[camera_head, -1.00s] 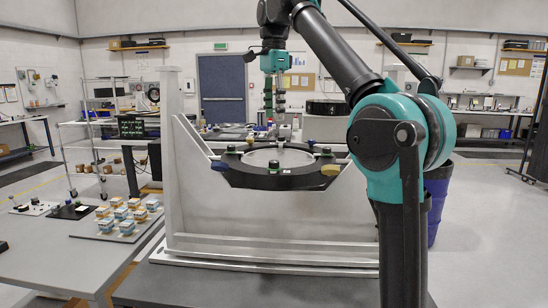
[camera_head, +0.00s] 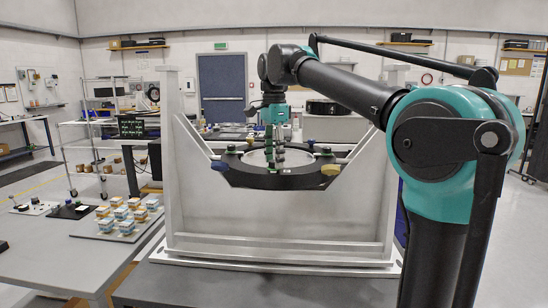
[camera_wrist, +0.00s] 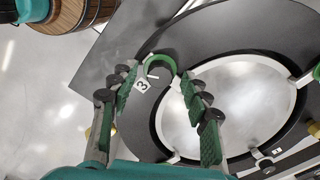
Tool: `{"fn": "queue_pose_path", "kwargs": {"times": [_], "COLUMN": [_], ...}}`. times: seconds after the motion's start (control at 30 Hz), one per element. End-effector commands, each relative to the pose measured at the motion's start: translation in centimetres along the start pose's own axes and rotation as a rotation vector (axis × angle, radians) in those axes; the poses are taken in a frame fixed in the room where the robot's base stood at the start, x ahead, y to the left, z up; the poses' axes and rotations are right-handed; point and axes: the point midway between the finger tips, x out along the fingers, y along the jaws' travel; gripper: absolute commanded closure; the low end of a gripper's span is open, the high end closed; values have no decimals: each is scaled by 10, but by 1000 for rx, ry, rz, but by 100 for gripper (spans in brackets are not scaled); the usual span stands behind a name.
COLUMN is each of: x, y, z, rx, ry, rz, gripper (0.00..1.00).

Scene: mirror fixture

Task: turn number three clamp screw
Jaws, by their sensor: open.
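The number three clamp screw shows a curved green part (camera_wrist: 160,64) beside a white label marked 3 (camera_wrist: 142,85), on the black ring of the mirror fixture. My gripper (camera_wrist: 157,78) is open and empty in the wrist view, its two fingers on either side of the label and the green part. I cannot tell how high above them it is. In the head view my gripper (camera_head: 275,150) is low over the black ring (camera_head: 275,181), which surrounds a round mirror (camera_wrist: 228,105). The number three screw cannot be picked out there.
A blue knob (camera_head: 219,166) and a yellow knob (camera_head: 330,170) sit on the ring's front edge. A pale upright frame (camera_head: 180,150) flanks the ring at the left. A tray of small blocks (camera_head: 118,219) stands on the left table. A wooden barrel-like object (camera_wrist: 80,12) shows in the wrist view.

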Motion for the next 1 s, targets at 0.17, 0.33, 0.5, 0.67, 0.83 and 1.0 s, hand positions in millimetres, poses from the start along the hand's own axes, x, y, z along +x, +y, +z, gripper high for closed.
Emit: {"fn": "queue_pose_path", "kwargs": {"times": [0.17,0.33,0.5,0.67,0.83,1.0], "x": [2,1,1,1,1,1], "y": [0,0,0,0,0,0], "z": [0,0,0,0,0,0], "rx": [0,0,0,0,-8,-50], "ry": [0,0,0,0,0,0], "rz": [0,0,0,0,0,0], "gripper": [52,61,82,100,100,100]}}
